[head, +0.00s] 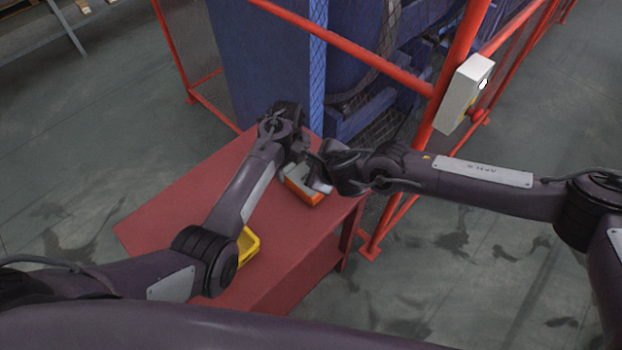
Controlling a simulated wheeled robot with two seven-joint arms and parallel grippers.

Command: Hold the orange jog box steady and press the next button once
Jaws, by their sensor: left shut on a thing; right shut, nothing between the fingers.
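The orange jog box (304,194) lies on the red table near its far right corner. Its upper face looks grey and is partly covered by my grippers, so I cannot make out its buttons. My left gripper (298,172) reaches in from the left and is shut on the jog box at its far left side. My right gripper (322,186) comes in from the right and is shut and empty, with its fingertips close over the right part of the box. I cannot tell whether they touch it.
The red table (180,215) has bare room on its left. A yellow tray (248,246) sits near its front, partly behind my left arm. Behind stand a red guard fence (345,42) and blue machine (262,60). A pale control box (463,95) hangs on a fence post at right.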

